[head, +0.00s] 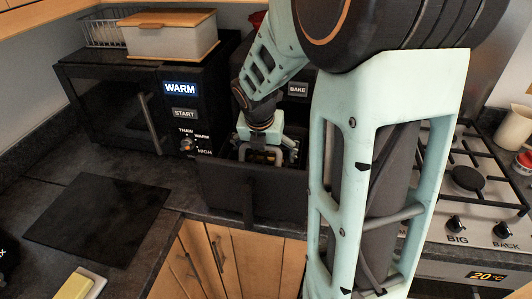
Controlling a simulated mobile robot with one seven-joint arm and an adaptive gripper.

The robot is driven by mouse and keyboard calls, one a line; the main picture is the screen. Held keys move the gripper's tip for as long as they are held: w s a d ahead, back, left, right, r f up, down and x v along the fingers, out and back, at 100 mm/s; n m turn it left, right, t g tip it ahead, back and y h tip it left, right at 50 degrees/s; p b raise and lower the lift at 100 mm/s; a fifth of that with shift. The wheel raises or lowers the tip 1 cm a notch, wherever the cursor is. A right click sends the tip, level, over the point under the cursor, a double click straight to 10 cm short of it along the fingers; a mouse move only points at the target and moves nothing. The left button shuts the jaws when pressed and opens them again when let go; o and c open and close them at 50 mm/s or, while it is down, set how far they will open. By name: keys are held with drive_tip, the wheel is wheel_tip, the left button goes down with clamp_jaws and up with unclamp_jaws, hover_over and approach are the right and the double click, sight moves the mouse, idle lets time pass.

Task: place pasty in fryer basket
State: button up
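The fryer basket (225,190) is a dark, open-topped drawer with a handle on its front, pulled out at the counter's edge. My gripper (262,158) is pale green and reaches down into the basket's opening. A small yellowish-brown patch shows by its fingers; it may be the pasty, but it is too small and covered to be sure. I cannot tell whether the fingers are open or shut on it. The basket's floor is hidden by its front wall, and my arm covers its right side.
A black microwave (120,95) with a lit WARM label stands left of the basket, with a lidded bread box (170,38) on top. A dark board (98,215) and a butter dish (82,286) lie at left. A gas hob (468,180) is right.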

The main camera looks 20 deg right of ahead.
drive_tip(key=shift+r, duration=0.1)
drive_tip(key=shift+s+r+p, duration=0.1)
drive_tip(key=shift+r+p, duration=0.4)
drive_tip(key=shift+r, duration=0.05)
drive_tip(key=p+v, duration=1)
drive_tip(key=v, duration=0.1)
